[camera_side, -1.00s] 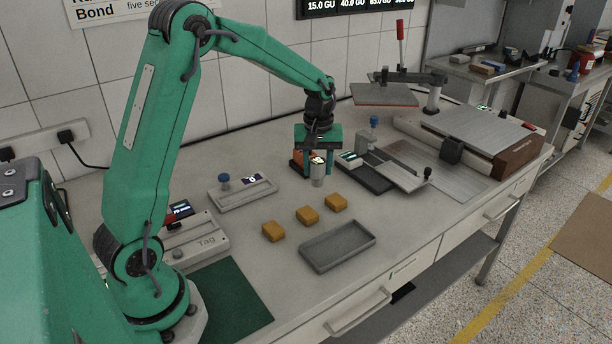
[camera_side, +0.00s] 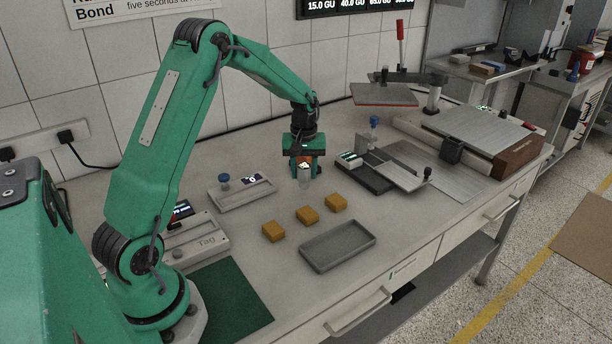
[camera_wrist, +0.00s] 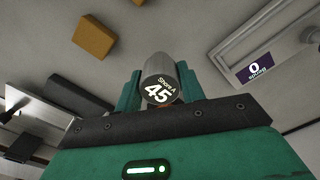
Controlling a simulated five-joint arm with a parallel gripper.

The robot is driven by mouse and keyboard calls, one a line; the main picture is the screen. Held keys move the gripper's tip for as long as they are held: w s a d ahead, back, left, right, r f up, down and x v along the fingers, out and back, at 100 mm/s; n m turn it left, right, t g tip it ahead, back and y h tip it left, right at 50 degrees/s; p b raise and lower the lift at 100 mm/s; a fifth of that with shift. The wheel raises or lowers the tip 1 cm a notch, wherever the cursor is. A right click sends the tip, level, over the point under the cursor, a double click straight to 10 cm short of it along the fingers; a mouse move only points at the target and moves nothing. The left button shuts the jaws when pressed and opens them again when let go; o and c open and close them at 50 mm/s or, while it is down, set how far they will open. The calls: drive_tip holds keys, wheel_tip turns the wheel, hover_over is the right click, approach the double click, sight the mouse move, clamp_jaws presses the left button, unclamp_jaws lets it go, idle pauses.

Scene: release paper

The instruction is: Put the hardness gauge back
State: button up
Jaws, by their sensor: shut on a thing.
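The hardness gauge (camera_side: 304,179) is a grey metal cylinder with a dark dial face. In the wrist view the gauge (camera_wrist: 158,78) reads "Shore A 45". My gripper (camera_side: 305,171) is shut on it, with one green finger on each side. The gauge looks upright and low over the bench; I cannot tell whether it touches the surface. An orange part (camera_side: 309,158) shows behind the gauge in the side view, mostly hidden by my gripper.
A flat instrument (camera_side: 242,192) with a blue knob stands left. A dark-based device (camera_side: 364,176) and metal plate (camera_side: 462,170) stand right.

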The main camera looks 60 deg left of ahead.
sight(304, 166)
drive_tip(key=shift+f, duration=1.3)
drive_tip(key=shift+f, duration=0.1)
drive_tip(key=o, duration=1.2)
wheel_tip(304, 166, up, 12)
drive_tip(key=shift+f, duration=0.1)
drive_tip(key=shift+r, duration=0.25)
